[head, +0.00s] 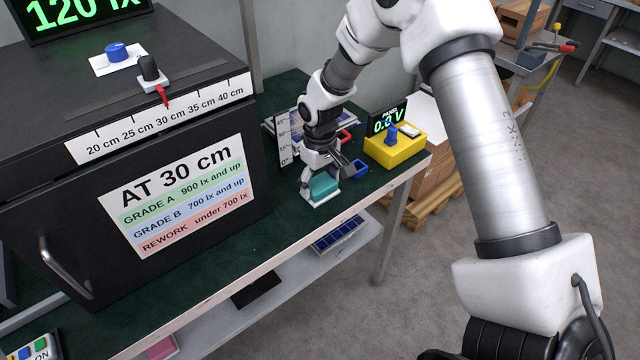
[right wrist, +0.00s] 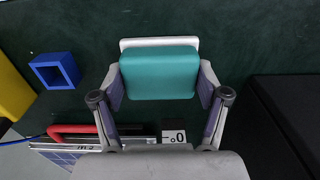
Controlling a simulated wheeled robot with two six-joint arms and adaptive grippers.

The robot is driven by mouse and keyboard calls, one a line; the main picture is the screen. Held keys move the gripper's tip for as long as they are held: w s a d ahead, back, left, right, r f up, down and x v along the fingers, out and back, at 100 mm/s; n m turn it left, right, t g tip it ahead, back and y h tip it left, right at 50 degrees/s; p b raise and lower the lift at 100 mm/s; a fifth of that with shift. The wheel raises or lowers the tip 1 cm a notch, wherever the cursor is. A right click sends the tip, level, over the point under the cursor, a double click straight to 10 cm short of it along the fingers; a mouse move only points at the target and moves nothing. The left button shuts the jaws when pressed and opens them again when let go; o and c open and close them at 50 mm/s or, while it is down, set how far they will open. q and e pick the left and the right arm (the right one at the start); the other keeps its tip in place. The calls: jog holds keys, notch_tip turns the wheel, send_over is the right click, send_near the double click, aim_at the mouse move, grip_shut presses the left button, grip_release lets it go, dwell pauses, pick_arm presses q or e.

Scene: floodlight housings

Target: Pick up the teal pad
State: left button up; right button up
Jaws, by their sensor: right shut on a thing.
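The teal pad (head: 323,187) is a small block at the front right of the dark green bench top. In the right wrist view the teal pad (right wrist: 159,73) sits between the two fingers, with a white base (right wrist: 160,42) showing along its far edge. My right gripper (head: 325,178) reaches down over it and is shut on it, with the fingers (right wrist: 160,88) touching its left and right sides. I cannot tell whether the pad is clear of its base. My left gripper is not in view.
A large black box (head: 100,255) with a grade label stands left of the gripper. A yellow meter box (head: 396,152) reading 0.0 V and a blue open block (right wrist: 56,70) are nearby. A red-handled tool (right wrist: 75,130) lies close. The bench's front edge (head: 290,250) is near.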

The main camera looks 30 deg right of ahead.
aim_at(320, 182)
jog(key=shift+r, duration=0.6)
notch_tip(320, 182, up, 2)
jog(key=shift+r, duration=0.25)
jog(key=s+d+r+b, duration=0.1)
jog(key=s+b, duration=0.2)
jog(key=s, duration=1.3)
